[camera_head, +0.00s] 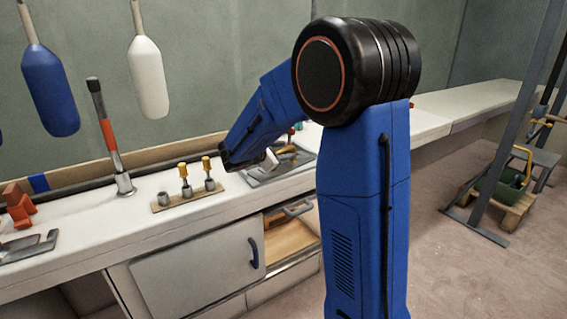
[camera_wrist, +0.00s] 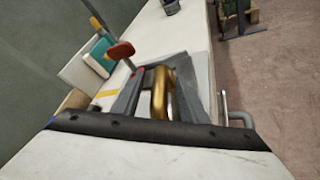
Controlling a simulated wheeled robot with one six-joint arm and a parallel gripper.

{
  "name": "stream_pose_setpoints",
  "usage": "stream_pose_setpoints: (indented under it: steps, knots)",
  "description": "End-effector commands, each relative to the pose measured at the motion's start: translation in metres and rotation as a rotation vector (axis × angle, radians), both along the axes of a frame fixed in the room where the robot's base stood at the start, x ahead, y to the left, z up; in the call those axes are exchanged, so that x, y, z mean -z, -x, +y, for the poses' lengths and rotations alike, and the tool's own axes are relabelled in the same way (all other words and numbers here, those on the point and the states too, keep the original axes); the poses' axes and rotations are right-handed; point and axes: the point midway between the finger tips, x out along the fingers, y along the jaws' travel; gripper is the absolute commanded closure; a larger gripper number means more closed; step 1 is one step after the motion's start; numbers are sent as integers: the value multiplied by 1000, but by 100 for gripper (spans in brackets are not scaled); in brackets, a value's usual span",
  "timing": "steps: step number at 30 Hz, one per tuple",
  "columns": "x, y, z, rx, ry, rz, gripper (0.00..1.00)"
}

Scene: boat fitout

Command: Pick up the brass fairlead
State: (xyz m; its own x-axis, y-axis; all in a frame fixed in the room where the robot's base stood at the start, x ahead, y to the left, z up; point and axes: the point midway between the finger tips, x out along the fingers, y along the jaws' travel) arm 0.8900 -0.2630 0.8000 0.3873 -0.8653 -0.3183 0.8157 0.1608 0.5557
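The brass fairlead (camera_wrist: 163,92) is a gold, rounded loop in the middle of the wrist view. It lies between the two grey fingers of my gripper (camera_wrist: 160,82). The fingers look spread, with a gap beside the fairlead on the left, so I see no firm hold. In the head view my arm reaches down to the counter at the grey tray (camera_head: 258,178), and the gripper is mostly hidden behind the arm.
A wooden strip (camera_head: 188,199) with yellow-topped pieces stands left of my arm. A red-and-black handled tool (camera_head: 107,135) stands upright farther left. An open drawer (camera_head: 290,235) is below the counter. In the wrist view a red-topped piece (camera_wrist: 120,51) and a teal block (camera_wrist: 99,57) are nearby.

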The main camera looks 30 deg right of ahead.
Motion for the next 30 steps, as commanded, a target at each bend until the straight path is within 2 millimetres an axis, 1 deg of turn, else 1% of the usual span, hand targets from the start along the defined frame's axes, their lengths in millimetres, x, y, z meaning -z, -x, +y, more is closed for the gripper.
stream_pose_setpoints:
  steps: [2,8,11,12,13,14,25,28,30]
  knots:
    - [1,-2,-4,0,0,0,61]
    - [2,-2,-4,-1,0,0,61]
    - [2,-2,-4,-1,0,0,82]
    - [2,-2,-4,-1,0,0,92]
    - [2,-2,-4,-1,-1,0,99]
    - [2,-2,-4,-1,-1,0,100]
    - [-1,-2,-4,0,0,-1,100]
    - [-7,-2,-4,-1,1,-2,100]
    - [-16,-2,-4,-1,1,-3,100]
